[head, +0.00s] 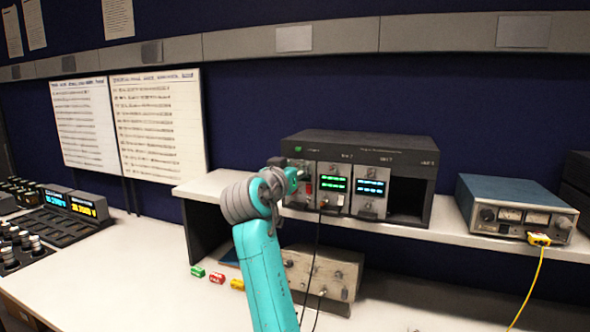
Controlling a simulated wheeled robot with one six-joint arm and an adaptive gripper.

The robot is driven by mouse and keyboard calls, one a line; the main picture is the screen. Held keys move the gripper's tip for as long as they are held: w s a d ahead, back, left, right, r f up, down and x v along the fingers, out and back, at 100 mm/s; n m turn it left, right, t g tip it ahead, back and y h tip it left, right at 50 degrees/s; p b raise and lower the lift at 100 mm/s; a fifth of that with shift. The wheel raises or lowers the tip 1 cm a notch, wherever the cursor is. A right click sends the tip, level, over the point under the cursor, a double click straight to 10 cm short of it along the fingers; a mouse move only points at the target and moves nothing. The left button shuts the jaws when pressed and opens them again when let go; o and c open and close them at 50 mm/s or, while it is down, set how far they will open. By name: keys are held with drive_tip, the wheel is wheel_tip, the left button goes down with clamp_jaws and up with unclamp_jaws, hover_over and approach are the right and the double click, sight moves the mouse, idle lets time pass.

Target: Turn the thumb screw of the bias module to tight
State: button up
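A dark rack unit (370,146) stands on the white shelf and holds several modules. At its left is a module with a red switch (309,188), partly hidden by my arm. Beside it are a module with a green display (334,184) and one with a blue display (371,187), with small knobs or screws above and below the displays. The labels are too small to read, so I cannot tell which is the bias module or how its thumb screw stands. My gripper (299,178) is at the rack's left front, mostly hidden behind the teal and grey wrist; its fingers are unclear.
The rack's right slot (408,196) is empty. A blue-grey meter box (516,207) with a yellow plug (539,239) stands at the shelf's right. Dark cables hang before the rack. Below are a beige box (323,275) and small coloured blocks (217,277). The left bench holds consoles (66,215).

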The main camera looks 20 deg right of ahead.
drive_tip(key=v, duration=1.2)
drive_tip(key=shift+s, duration=0.1)
